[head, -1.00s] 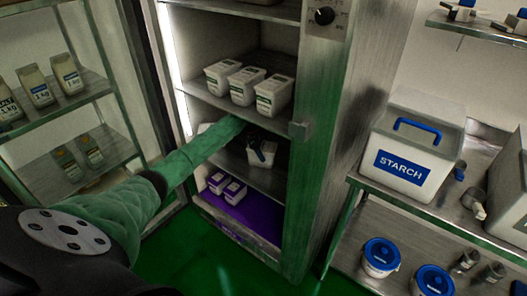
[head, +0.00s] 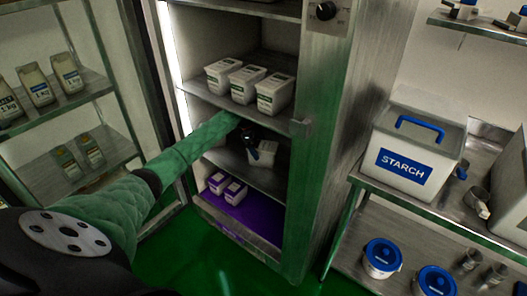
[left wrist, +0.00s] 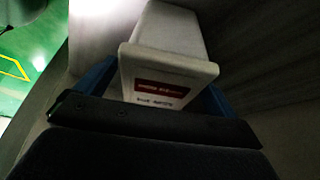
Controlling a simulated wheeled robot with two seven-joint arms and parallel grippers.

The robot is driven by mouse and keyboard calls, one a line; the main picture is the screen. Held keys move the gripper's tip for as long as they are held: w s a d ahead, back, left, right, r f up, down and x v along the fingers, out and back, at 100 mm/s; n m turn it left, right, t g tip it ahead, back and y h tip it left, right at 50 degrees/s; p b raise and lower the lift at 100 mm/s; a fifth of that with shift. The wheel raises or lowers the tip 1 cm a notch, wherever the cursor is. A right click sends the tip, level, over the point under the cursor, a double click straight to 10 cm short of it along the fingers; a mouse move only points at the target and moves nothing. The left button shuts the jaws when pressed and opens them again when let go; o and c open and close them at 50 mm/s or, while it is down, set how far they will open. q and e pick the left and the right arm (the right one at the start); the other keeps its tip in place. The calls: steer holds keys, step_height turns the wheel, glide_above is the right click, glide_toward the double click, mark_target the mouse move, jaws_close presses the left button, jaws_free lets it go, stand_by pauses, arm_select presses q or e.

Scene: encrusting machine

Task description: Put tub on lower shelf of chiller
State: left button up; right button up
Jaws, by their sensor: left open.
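The open chiller stands in the middle of the head view. A white tub (head: 268,153) stands on its middle shelf (head: 262,180), partly hidden by my left gripper. My left gripper (head: 249,143) is inside the chiller at that shelf. In the left wrist view the tub (left wrist: 165,58) with a red label sits between the blue fingertips of the left gripper (left wrist: 158,90). The jaws are open, one finger on each side of the tub; contact cannot be told. My right gripper is not in view.
Three white tubs (head: 243,84) with green labels stand on the shelf above. Two small tubs (head: 226,187) stand on the purple bottom level (head: 250,215), whose right part is bare. The chiller's side wall (head: 325,150) is close on the right. A starch bin (head: 412,165) stands beyond it.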

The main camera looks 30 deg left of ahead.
arm_select(q)
steer(key=s+a, duration=0.1)
steer(key=a, duration=0.2)
steer(key=s+a+b, duration=0.1)
steer(key=a, duration=0.2)
steer(key=s+a+b, duration=0.1)
steer(key=a, duration=0.2)
steer(key=shift+a, duration=0.25)
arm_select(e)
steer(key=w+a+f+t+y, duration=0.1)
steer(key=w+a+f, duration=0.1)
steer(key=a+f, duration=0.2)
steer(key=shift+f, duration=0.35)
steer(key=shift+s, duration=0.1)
arm_select(q)
steer(key=shift+s+f, duration=0.1)
